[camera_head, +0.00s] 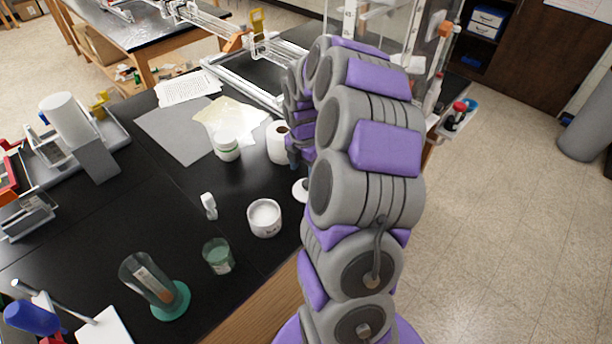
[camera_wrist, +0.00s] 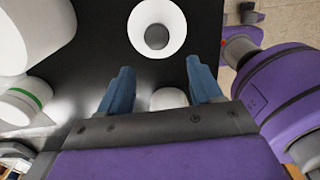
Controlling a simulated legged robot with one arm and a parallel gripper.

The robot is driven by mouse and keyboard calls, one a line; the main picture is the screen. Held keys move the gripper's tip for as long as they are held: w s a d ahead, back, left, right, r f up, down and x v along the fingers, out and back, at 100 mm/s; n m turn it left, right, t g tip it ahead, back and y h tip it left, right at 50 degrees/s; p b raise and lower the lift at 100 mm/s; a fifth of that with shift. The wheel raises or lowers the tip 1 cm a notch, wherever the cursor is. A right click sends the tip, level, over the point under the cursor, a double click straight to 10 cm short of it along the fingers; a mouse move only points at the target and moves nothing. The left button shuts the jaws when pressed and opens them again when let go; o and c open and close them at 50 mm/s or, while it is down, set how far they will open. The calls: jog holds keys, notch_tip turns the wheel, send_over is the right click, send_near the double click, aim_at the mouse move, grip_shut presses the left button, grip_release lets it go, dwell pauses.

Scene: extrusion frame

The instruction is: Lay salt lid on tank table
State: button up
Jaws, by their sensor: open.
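My gripper (camera_wrist: 159,76) is open, with its two blue fingers apart in the wrist view. A white round piece with a dark round centre (camera_wrist: 157,28), possibly the salt lid, lies on the black surface just beyond the fingertips. A smaller white rounded thing (camera_wrist: 168,99) shows between the fingers, partly hidden by the gripper body; I cannot tell whether it is touched. In the head view my arm hides most of the gripper, and a white disc (camera_head: 300,190) shows beside it on the black table (camera_head: 180,215). I cannot tell which surface is the tank table.
An open white bowl (camera_head: 264,218), a white jar (camera_head: 227,146), a white roll (camera_head: 278,142) and a small white piece (camera_head: 209,206) stand near the arm. A green glass (camera_head: 217,256) and a tilted-looking cylinder (camera_head: 152,280) stand nearer. Another black table (camera_head: 145,30) stands at the back left.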

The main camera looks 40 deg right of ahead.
jog(key=d+r, duration=0.3)
jog(key=s+a+r+m, duration=0.3)
jog(key=a+r, duration=0.1)
jog(key=a, duration=0.5)
jog(key=s+a+r+m, duration=0.3)
jog(key=s+a+r, duration=0.1)
jog(key=a, duration=0.6)
jog(key=s+a+m, duration=0.3)
jog(key=s+m, duration=0.1)
jog(key=s, duration=0.2)
jog(key=s+a+r+m+g, duration=0.1)
jog(key=s+a+m, duration=0.2)
jog(key=s, duration=0.4)
jog(key=s+a+m, duration=0.2)
jog(key=s+m, duration=0.4)
jog(key=shift+s+a+r+g, duration=0.15)
jog(key=shift+s+a+g, duration=0.15)
jog(key=shift+a+g, duration=0.1)
jog(key=shift+a, duration=0.15)
jog(key=shift+a, duration=0.4)
